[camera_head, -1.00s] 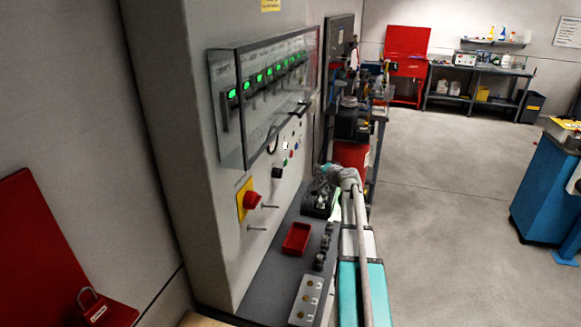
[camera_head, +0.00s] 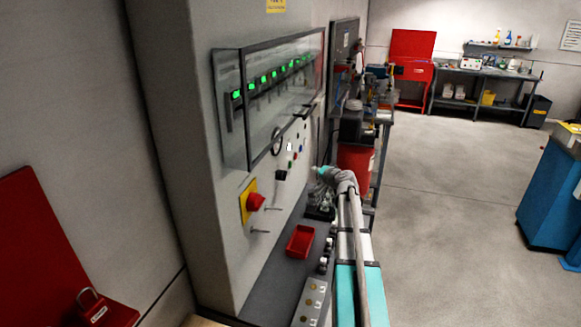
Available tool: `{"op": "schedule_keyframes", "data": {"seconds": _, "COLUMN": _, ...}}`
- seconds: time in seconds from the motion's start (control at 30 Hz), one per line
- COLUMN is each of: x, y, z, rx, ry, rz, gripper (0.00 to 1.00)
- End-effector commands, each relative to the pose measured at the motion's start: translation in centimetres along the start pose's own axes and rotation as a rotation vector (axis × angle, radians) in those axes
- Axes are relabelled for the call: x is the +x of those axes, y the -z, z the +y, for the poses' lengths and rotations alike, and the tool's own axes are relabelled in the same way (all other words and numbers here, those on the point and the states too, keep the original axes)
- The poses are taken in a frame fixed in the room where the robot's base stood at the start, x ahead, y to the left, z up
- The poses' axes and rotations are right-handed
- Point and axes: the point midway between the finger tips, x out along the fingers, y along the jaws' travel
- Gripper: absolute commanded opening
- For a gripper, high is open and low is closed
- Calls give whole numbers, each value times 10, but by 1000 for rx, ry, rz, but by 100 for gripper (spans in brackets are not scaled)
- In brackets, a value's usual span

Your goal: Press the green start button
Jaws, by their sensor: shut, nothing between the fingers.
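The grey control cabinet (camera_head: 172,120) stands at left centre. Small coloured buttons sit on its front panel below the clear cover. A small green button (camera_head: 290,164) appears lowest in this row, with blue and red ones above it; they are tiny. My arm reaches away along the right side of the cabinet's ledge, and its bent wrist part with a teal cap is just right of and below the buttons. My gripper cannot be made out; it seems hidden by the wrist. No contact with the button is visible.
A clear cover (camera_head: 262,110) over green-lit displays juts out above the buttons. A red emergency knob (camera_head: 256,201) on a yellow plate and thin pegs stick out nearer me. A red tray (camera_head: 300,241) lies on the ledge. The floor at right is open.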

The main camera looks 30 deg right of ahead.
Motion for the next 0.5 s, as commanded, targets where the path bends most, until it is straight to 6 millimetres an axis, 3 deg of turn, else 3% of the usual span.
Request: {"op": "schedule_keyframes", "data": {"seconds": 0.5, "x": 37, "y": -26, "z": -26, "rx": 0, "ry": -1, "rz": 0, "gripper": 0}}
